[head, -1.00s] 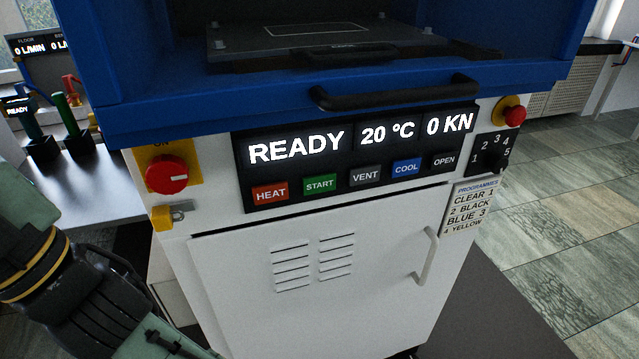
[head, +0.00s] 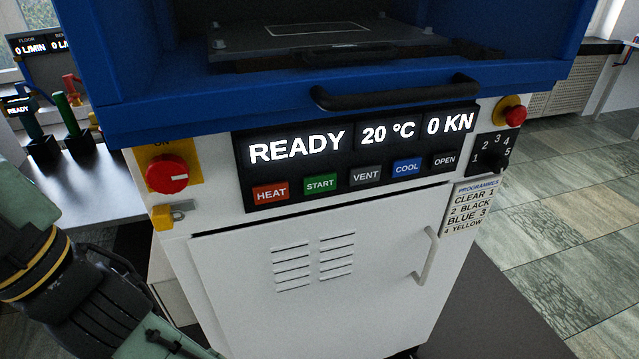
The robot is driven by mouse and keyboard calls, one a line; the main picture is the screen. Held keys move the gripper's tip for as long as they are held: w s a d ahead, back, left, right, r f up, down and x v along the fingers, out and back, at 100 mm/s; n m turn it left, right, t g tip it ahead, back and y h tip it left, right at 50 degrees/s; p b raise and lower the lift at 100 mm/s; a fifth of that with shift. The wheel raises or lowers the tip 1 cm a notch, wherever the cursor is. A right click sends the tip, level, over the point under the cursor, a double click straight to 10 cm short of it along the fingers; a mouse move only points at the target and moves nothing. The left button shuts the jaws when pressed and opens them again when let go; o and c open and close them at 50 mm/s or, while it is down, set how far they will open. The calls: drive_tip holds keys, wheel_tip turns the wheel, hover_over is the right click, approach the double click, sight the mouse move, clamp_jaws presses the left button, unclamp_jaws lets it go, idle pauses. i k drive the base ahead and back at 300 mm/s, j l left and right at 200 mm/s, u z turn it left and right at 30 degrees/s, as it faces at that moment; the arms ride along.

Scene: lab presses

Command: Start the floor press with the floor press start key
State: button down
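The floor press (head: 300,280) fills the middle of the head view, with a white body and a blue upper frame. Its display (head: 297,147) reads READY, 20 °C and 0 KN. Under the display is a row of keys: red HEAT (head: 271,192), green START (head: 320,184), grey VENT (head: 366,175), blue COOL (head: 407,167) and dark OPEN (head: 444,160). No key is being touched. My arm shows at the lower left, with a dark part near its end; the fingertips cannot be made out, so I cannot tell whether my gripper is open or shut.
A red rotary switch (head: 168,174) and a yellow latch (head: 163,217) sit left of the panel. A red emergency knob (head: 515,116) and a programme dial (head: 490,154) sit right. A black handle (head: 396,92) juts out above the display. A door handle (head: 427,256) sticks out below.

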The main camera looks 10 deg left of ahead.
sight(326, 182)
drive_tip(key=k+j+z, duration=0.15)
drive_tip(key=z, duration=0.3)
drive_tip(key=k+j+z, duration=0.25)
drive_tip(key=z, duration=0.2)
drive_tip(key=k+j+z, duration=0.15)
drive_tip(key=z, duration=0.3)
drive_tip(key=k, duration=0.05)
